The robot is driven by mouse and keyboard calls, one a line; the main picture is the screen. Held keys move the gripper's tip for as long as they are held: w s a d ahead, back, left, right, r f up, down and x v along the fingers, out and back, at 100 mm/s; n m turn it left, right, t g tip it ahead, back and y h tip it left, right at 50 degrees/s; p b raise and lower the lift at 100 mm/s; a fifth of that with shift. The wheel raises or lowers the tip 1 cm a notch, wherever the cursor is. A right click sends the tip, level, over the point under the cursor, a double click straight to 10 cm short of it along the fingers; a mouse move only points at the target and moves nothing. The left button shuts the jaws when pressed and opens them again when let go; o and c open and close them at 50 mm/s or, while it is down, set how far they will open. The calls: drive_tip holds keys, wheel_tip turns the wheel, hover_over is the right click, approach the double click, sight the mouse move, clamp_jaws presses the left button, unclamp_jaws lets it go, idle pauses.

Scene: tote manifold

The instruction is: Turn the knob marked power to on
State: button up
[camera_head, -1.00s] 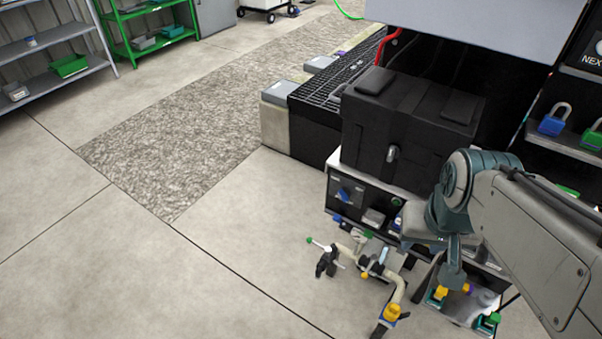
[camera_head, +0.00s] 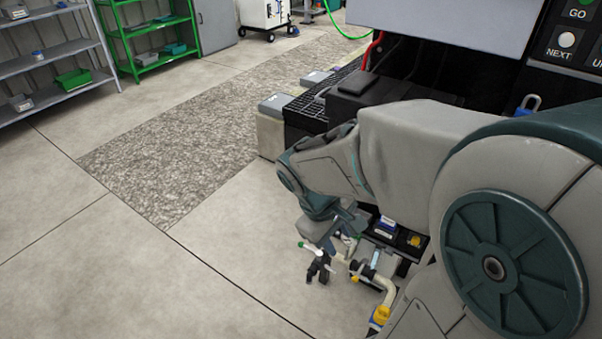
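The knob marked power cannot be made out. My arm covers the front of the equipment stand, where a panel with a blue knob showed earlier. My wrist (camera_head: 318,200) hangs at the left side of that front, just above the pipe manifold. The gripper's fingers are not clear, so I cannot tell whether they are open or shut, or touching anything.
A pale pipe manifold (camera_head: 388,292) with a black clamp-like part (camera_head: 318,266) and a yellow fitting (camera_head: 380,315) lies below my wrist. Blue and yellow items sit on a dark shelf (camera_head: 400,237). A black case (camera_head: 362,90) stands behind my arm. Floor at left is clear.

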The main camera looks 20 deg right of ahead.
drive_tip(key=w+d+f+n+h+b, duration=0.6)
drive_tip(key=w+f+n+h, duration=0.35)
drive_tip(key=f+n, duration=0.3)
drive_tip(key=w+a+f+n+t+b, duration=0.4)
drive_tip(key=w+f+n+t, duration=0.75)
drive_tip(key=w+n, duration=0.4)
drive_tip(key=w+d+n+b, duration=0.1)
drive_tip(key=w+d, duration=0.5)
drive_tip(key=d, duration=0.4)
drive_tip(key=shift+w+h, duration=0.35)
drive_tip(key=shift+h, duration=0.1)
clamp_jaws()
